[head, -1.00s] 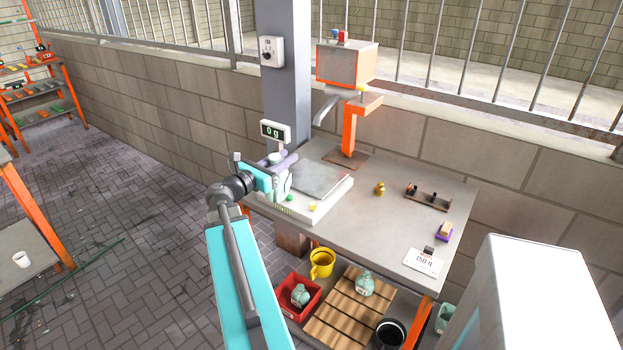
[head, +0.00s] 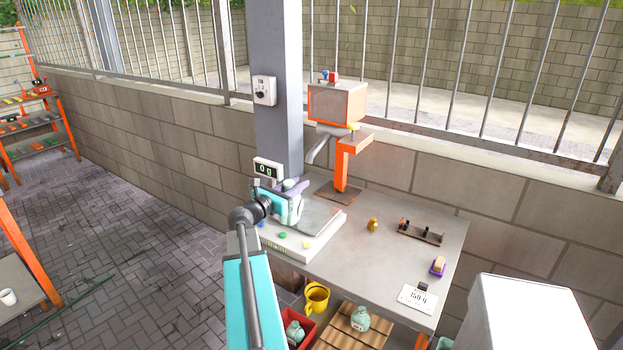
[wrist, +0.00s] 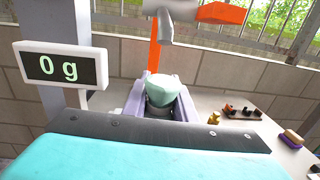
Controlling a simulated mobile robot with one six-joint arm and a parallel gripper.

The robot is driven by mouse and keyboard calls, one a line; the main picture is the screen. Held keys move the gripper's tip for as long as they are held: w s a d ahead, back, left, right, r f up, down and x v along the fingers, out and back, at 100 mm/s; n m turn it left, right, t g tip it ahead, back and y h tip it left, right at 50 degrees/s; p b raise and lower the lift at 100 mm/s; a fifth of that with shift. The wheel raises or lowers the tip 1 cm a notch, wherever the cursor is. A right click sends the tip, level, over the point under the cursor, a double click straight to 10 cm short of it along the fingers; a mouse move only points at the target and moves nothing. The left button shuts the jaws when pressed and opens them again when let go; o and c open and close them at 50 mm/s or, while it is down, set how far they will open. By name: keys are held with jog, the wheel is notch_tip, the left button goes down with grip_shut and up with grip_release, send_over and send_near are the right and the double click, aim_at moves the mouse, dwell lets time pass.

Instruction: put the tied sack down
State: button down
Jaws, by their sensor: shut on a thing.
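My gripper (wrist: 158,100) is shut on a pale green tied sack (wrist: 163,88), which sits between the lilac fingers in the wrist view. The scale has a grey weighing plate (head: 318,219) on a white body. Its display (head: 268,169) reads 0 g, also in the wrist view (wrist: 63,67). I cannot tell the exact gap between sack and scale.
An orange stand (head: 342,165) with a spout rises behind the scale. A brass weight (head: 373,225), a small rack (head: 421,232) and a 150 g card (head: 418,298) lie on the bench (head: 385,265). Other sacks stand below, on slatted wood (head: 359,319) and in a red bin (head: 294,332).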

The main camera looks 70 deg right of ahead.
jog(key=shift+p+x, duration=0.3)
jog(key=shift+x, duration=1.7)
jog(key=shift+s+d+f+p, duration=0.25)
jog(key=shift+d+p, duration=0.05)
jog(key=shift+d, duration=0.4)
jog(key=shift+s+d+f+p, duration=0.2)
jog(key=shift+s+d+p, duration=0.05)
jog(key=shift+d, duration=0.45)
jog(key=shift+s+d+f+p, duration=0.25)
jog(key=shift+d+p, duration=0.05)
jog(key=shift+d, duration=0.4)
jog(key=shift+f, duration=0.1)
jog(key=c, duration=1.4)
grip_release()
jog(key=shift+c, duration=0.2)
jog(key=shift+a, duration=0.1)
